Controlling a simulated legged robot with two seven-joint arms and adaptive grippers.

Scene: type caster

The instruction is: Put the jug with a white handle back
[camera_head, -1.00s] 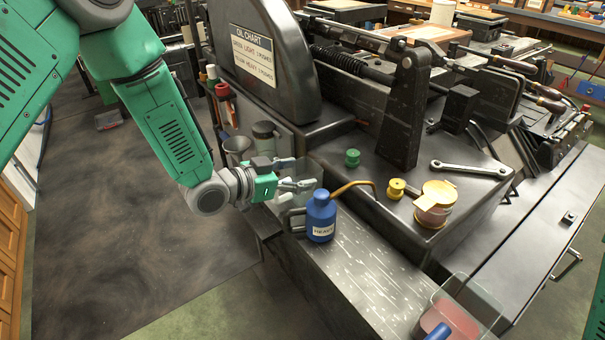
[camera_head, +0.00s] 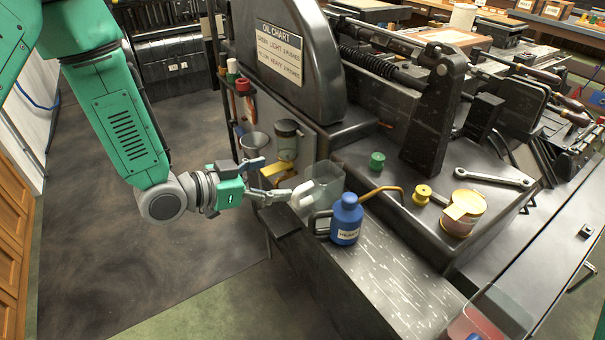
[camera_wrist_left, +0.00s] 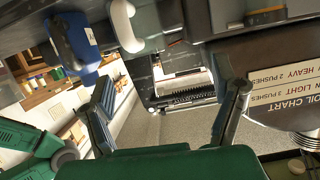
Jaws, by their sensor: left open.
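The clear jug (camera_head: 327,180) stands on the dark ledge of the machine. Its white handle (camera_head: 302,194) faces left, towards my left gripper. My left gripper (camera_head: 272,180) is open and empty, just left of the handle, with a small gap seeming to remain between fingertips and handle. In the left wrist view the white handle (camera_wrist_left: 126,26) is at the top, beyond the open fingers (camera_wrist_left: 168,100). My right gripper is not in view.
A blue oil can (camera_head: 346,220) with a brass spout stands close beside the jug. A yellow tin (camera_head: 463,214), green spool (camera_head: 377,160), yellow spool (camera_head: 422,194) and wrench (camera_head: 494,177) lie on the machine top. A funnel (camera_head: 254,144) and a lidded cup (camera_head: 287,140) hang behind my gripper.

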